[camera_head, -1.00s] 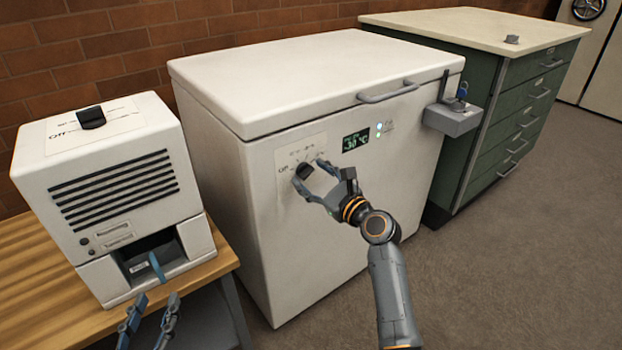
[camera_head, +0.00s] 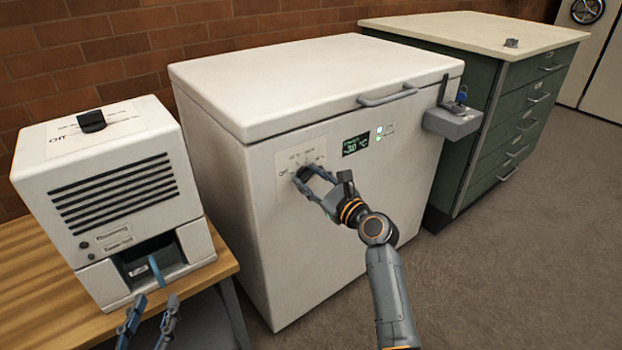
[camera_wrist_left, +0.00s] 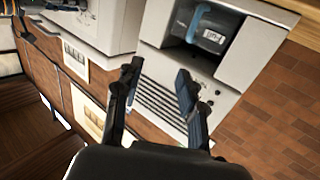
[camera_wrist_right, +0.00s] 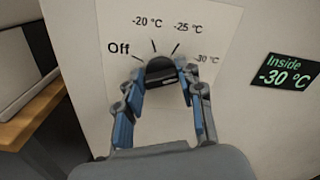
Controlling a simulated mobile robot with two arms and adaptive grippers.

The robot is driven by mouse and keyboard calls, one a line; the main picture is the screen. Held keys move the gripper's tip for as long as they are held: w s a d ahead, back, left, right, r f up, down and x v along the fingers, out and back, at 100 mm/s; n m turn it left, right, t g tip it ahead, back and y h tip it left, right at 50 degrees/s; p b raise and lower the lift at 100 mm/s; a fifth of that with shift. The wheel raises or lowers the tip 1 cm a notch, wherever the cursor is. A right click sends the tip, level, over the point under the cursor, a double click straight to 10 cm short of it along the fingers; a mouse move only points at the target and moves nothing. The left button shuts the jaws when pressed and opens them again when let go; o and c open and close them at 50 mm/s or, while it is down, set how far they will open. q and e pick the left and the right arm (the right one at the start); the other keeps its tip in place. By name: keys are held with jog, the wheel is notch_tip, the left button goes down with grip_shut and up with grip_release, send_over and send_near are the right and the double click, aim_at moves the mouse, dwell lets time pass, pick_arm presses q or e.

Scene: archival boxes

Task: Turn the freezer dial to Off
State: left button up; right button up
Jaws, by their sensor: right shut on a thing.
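The freezer dial (camera_wrist_right: 160,69) is a dark knob on a white label plate (camera_head: 297,155) on the freezer front. In the right wrist view the plate is marked Off, -20, -25 and -30 °C. My right gripper (camera_head: 311,177) is shut on the dial, one finger on each side. Its fingers also show in the right wrist view (camera_wrist_right: 160,88) and partly cover the dial, so I cannot clearly tell its pointer position. The display (camera_wrist_right: 279,72) beside it reads "Inside -30 °C". My left gripper (camera_head: 150,318) is open and empty, low in front of the small white unit.
The white chest freezer (camera_head: 310,78) has a closed lid. A small white unit (camera_head: 120,200) with another black knob (camera_head: 91,121), marked Off, stands on a wooden table (camera_head: 40,270) at left. A grey box (camera_head: 453,121) sits at the freezer's right edge, near a green cabinet (camera_head: 505,120).

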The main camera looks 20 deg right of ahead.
jog(key=n+p, duration=0.1)
jog(key=n, duration=0.3)
jog(key=shift+f, duration=0.1)
jog(key=shift+a+n, duration=0.1)
jog(key=shift+n, duration=1)
jog(key=n, duration=0.3)
jog(key=shift+s+f+n, duration=0.1)
jog(key=shift+f+n, duration=0.05)
jog(key=shift+n, duration=0.25)
jog(key=n, duration=0.5)
jog(key=shift+f, duration=0.15)
pick_arm(q)
jog(key=s+a+f+g+y+p, duration=0.3)
jog(key=s+a+f+g, duration=0.2)
jog(key=s+f+g, duration=0.6)
jog(key=shift+s+a+f+n, duration=0.25)
jog(key=shift+s+f, duration=0.45)
jog(key=shift+f, duration=0.95)
pick_arm(e)
jog(key=shift+f+n, duration=0.15)
jog(key=shift+n, duration=2.85)
jog(key=shift+f+n, duration=0.15)
jog(key=shift+n, duration=2.85)
